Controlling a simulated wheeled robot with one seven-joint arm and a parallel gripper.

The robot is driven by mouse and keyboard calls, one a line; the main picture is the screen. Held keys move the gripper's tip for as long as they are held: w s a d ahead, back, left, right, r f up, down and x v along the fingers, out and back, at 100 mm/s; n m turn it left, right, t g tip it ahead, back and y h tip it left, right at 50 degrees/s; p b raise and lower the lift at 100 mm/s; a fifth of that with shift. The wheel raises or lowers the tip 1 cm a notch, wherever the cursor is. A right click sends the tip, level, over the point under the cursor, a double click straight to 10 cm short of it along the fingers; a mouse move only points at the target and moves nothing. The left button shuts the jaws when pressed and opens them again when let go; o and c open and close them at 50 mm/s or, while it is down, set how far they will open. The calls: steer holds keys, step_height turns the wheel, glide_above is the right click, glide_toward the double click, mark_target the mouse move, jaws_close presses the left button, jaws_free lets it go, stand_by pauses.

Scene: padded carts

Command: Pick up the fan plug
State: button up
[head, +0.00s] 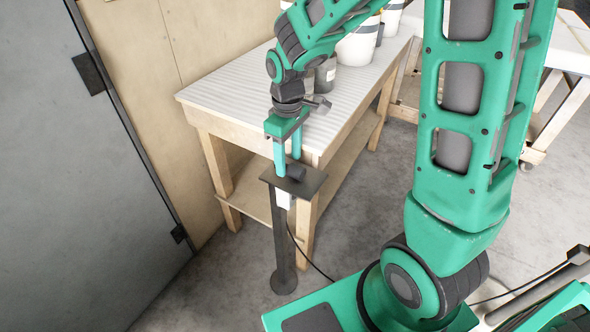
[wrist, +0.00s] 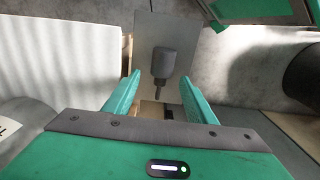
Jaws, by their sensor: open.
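The fan plug (head: 297,172) is a small dark grey block lying on the flat top plate of a dark stand (head: 281,240). In the wrist view the plug (wrist: 163,62) lies on the plate with its cord end toward my gripper. My gripper (head: 288,165) points down over the stand, its two teal fingers open. In the wrist view the open fingers (wrist: 159,88) stand to the left and right of the plug's line, with nothing held. Whether the fingertips reach down to the plug's height is hard to tell.
A wooden workbench (head: 225,95) with a ribbed pale top stands behind the stand. White buckets (head: 358,46) and grey containers (head: 326,75) stand on it. A grey door (head: 75,170) is at left. A black cable (head: 308,258) runs down from the stand along the floor.

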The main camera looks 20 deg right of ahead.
steer(key=shift+f, duration=1.15)
steer(key=c, duration=1.2)
steer(key=shift+c, duration=0.2)
steer(key=shift+r, duration=0.15)
